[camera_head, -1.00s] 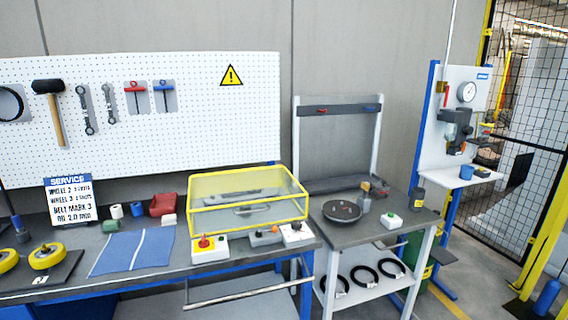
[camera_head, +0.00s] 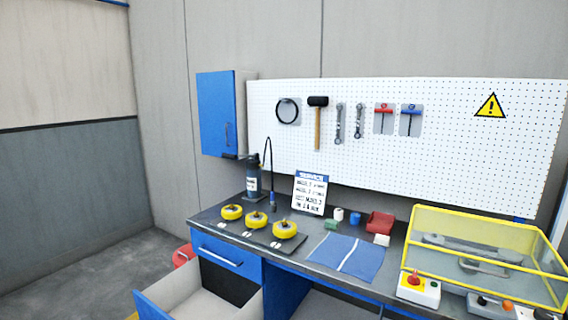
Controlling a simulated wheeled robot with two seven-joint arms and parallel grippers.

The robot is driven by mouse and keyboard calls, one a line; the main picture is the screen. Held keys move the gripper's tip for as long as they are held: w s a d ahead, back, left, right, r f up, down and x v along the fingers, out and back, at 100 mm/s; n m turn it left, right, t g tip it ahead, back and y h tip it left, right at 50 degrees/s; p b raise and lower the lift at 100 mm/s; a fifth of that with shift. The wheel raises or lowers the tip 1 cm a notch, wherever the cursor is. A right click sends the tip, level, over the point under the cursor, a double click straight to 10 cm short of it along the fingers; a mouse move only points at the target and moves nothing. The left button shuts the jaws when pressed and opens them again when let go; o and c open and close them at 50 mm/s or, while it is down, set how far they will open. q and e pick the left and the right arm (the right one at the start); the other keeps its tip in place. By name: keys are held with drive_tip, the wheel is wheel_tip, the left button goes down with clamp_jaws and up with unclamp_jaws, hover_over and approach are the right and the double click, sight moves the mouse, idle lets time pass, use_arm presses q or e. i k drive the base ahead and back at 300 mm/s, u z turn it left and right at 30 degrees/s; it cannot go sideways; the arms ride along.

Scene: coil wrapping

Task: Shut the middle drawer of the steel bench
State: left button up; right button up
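The steel bench (camera_head: 212,217) has a dark top and blue drawer fronts at its left end. Its top drawer (camera_head: 228,256) is shut and has a pale bar handle. Below it a drawer (camera_head: 200,304) stands pulled out, with its grey inside showing and its blue front (camera_head: 150,306) at the lower left. This looks like the middle drawer; the part below it is cut off by the picture's bottom edge. The inside that shows looks empty. Neither of my grippers is in view.
Several yellow wheels (camera_head: 284,229), a dark bottle (camera_head: 252,176), a service sign (camera_head: 310,193) and a blue cloth (camera_head: 345,256) are on the bench top. A yellow-framed clear cover (camera_head: 480,245) is at right. A red object (camera_head: 183,255) stands left of the bench. Floor at far left is clear.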

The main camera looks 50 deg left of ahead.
sight(180, 293)
drive_tip(key=u, duration=2.45)
drive_tip(key=k, duration=0.5)
drive_tip(key=z, duration=0.9)
drive_tip(key=i, duration=1.3)
drive_tip(key=u, duration=0.15)
